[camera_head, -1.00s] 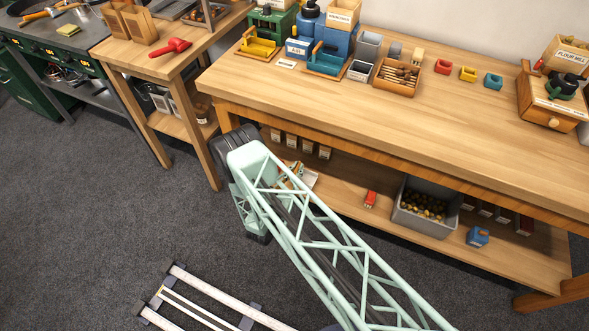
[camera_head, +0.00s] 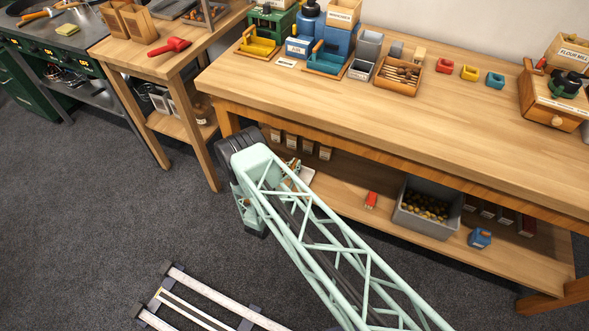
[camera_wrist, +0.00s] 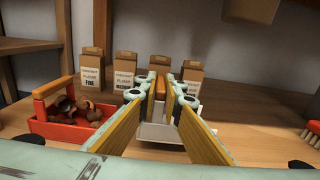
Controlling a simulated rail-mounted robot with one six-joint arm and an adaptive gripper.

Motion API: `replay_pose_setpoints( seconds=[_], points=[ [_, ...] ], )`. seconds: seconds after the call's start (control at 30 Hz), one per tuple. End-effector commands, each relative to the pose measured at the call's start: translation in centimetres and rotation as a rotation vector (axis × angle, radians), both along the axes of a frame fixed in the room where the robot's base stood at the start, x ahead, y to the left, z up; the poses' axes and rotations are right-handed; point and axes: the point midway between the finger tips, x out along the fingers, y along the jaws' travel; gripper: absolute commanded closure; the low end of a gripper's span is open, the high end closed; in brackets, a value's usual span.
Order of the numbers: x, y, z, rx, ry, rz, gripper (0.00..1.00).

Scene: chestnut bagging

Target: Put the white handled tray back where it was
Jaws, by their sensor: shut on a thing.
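The white tray (camera_wrist: 158,132) is low on the lower shelf in the wrist view, with its upright wooden handle (camera_wrist: 160,88) between my fingertips. My gripper (camera_wrist: 160,97) is shut on that handle. I cannot tell whether the tray's underside touches the shelf board. In the head view a pale edge of the white tray (camera_head: 307,174) shows beside my arm, which hides most of the gripper and tray.
A red handled tray (camera_wrist: 75,120) with chestnuts stands close on the left. Several paper flour bags (camera_wrist: 128,72) stand in a row behind. A brush (camera_wrist: 311,134) lies at the right. A grey bin of chestnuts (camera_head: 427,226) stands farther right on the shelf (camera_head: 340,205).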

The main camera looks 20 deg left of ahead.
Motion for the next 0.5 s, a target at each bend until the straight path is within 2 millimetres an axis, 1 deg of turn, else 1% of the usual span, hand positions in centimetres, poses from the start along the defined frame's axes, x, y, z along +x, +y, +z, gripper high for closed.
replay_pose_setpoints(
  seconds=[0.03,0.2,0.5],
  points=[
    [0.0,0.0,-0.8,0.001,-0.001,0.0,1.0],
    [0.0,0.0,-1.9,0.001,-0.001,0.0,1.0],
    [0.0,0.0,-1.9,0.001,0.0,0.0,1.0]
  ],
)
